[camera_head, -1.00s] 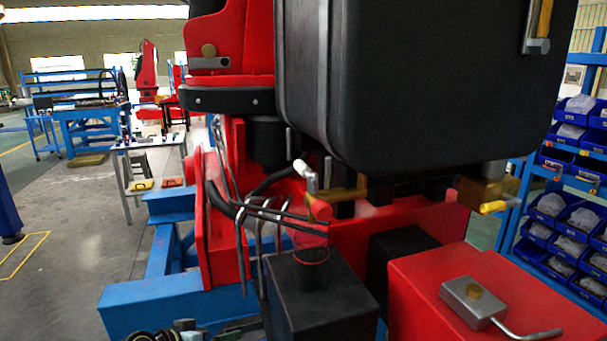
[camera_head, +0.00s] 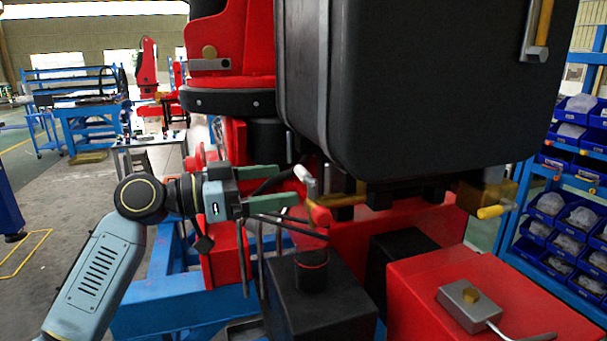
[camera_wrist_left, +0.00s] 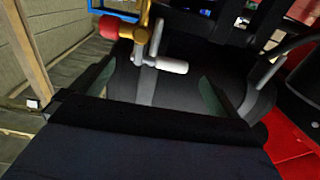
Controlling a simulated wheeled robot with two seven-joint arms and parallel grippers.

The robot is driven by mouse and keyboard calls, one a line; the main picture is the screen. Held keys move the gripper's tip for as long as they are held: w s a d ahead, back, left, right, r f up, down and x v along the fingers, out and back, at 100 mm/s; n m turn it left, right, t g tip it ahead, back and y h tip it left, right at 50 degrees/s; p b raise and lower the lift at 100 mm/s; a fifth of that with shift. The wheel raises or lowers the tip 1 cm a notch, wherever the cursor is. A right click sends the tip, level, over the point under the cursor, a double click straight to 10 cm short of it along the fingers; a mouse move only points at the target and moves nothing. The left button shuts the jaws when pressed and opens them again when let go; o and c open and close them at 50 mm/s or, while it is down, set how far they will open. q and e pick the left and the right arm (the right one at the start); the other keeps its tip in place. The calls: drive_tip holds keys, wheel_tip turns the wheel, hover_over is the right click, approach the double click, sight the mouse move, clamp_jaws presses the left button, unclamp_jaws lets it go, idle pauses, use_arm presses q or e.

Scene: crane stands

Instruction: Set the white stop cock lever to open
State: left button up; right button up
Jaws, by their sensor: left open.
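The white stop cock lever (camera_head: 302,172) is at the centre of the head view, its white tip pointing up and left from a metal arm beside a brass fitting (camera_head: 348,199). In the left wrist view the white lever (camera_wrist_left: 171,66) lies ahead, between the two finger directions, with the brass fitting (camera_wrist_left: 141,32) above it. My left gripper (camera_head: 287,186) comes in from the left, its green fingers apart and pointing right toward the lever. In the wrist view the gripper (camera_wrist_left: 155,88) is open and empty. I cannot tell whether a finger touches the lever. My right gripper is not in view.
A red pipe part (camera_head: 312,228) stands just below the lever on a black block (camera_head: 320,295). A large black case (camera_head: 430,80) hangs above right. A yellow-handled lever (camera_head: 494,212) is to the right. Bent metal rods stand below my gripper.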

sight(302, 181)
use_arm(q)
drive_tip(key=p+x, duration=0.1)
drive_tip(key=x, duration=0.4)
drive_tip(key=shift+w+d, duration=0.15)
drive_tip(key=shift+d, duration=0.15)
drive_tip(key=c, duration=1.3)
drive_tip(key=shift+c, duration=0.3)
drive_tip(key=shift+w+a, duration=0.1)
drive_tip(key=shift+a, duration=0.05)
